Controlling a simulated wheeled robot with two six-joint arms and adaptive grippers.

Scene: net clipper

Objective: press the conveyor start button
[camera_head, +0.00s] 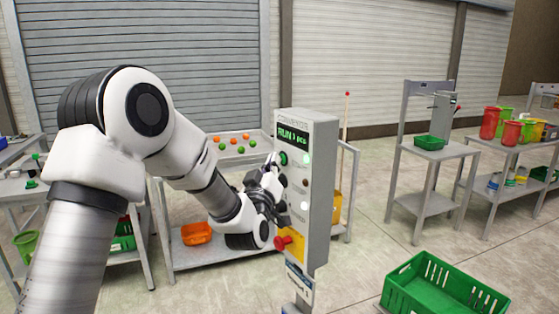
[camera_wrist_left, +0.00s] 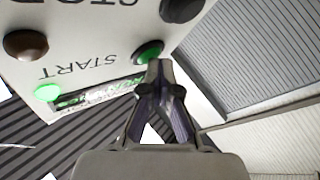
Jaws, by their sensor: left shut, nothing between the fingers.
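The grey control box (camera_head: 320,200) stands on a post, with a lit display (camera_head: 293,134) reading RUN and a piece count. The green start button (camera_head: 284,158) is just below the display; it also shows in the left wrist view (camera_wrist_left: 150,50), near the START lettering. My left gripper (camera_head: 273,163) is shut and empty, its tips at the front of the box by this button. In the left wrist view the closed fingertips (camera_wrist_left: 158,66) overlap the green button's edge; I cannot tell whether they touch it. My right gripper is not in view.
A green lamp (camera_wrist_left: 47,92) glows beside the display. A black knob (camera_wrist_left: 181,8) and a red stop button (camera_head: 283,243) are on the panel. A table (camera_head: 170,228) with colored balls stands behind. A green crate (camera_head: 440,285) is on the floor at right.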

